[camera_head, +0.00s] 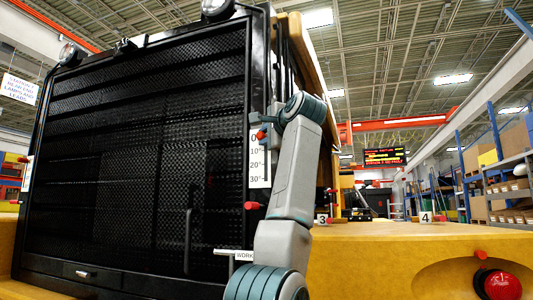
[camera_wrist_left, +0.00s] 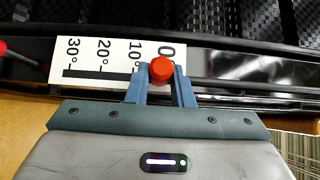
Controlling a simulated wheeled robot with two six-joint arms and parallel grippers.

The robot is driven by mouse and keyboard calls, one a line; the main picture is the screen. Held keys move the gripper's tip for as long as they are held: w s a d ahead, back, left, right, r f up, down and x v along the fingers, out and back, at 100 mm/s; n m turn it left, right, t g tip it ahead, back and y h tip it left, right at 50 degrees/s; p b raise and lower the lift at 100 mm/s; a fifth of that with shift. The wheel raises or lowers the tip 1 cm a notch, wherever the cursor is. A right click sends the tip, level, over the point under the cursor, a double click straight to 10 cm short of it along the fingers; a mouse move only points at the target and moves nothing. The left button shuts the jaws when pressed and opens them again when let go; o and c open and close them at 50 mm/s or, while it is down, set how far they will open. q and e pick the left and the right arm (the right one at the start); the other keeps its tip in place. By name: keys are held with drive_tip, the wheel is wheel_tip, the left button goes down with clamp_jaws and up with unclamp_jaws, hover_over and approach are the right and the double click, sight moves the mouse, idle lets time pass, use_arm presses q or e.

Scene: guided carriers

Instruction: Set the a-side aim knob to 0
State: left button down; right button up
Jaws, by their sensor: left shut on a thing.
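The red aim knob (camera_wrist_left: 161,70) sits by the 0 end of a white scale plate (camera_wrist_left: 88,57) marked 0 to 30 degrees. It covers part of the 0 label, so the exact reading is hidden. My left gripper (camera_wrist_left: 161,76) is shut on the knob, with a blue finger on each side. In the head view the red knob (camera_head: 261,134) shows beside the 0 at the top of the upright scale (camera_head: 259,160). My left arm hides most of the gripper there. My right gripper is not in view.
A second red knob (camera_head: 251,205) sits below the scale on the dark panel's edge; a red knob also shows at the wrist view's left edge (camera_wrist_left: 3,47). A black grille (camera_head: 140,150) fills the left. A red button (camera_head: 502,285) is on the yellow body at right.

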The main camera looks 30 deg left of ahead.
use_arm(q)
drive_tip(key=shift+s+r, duration=0.2)
drive_tip(key=shift+r, duration=0.65)
drive_tip(key=c, duration=1.4)
unclamp_jaws()
drive_tip(key=shift+o, duration=0.7)
drive_tip(key=shift+w+a, duration=0.15)
drive_tip(key=shift+w, duration=0.05)
drive_tip(key=shift+a+f, duration=0.15)
drive_tip(key=shift+f, duration=0.05)
drive_tip(key=b+v, duration=0.4)
drive_tip(key=v, duration=0.6)
drive_tip(key=shift+s+d, duration=0.3)
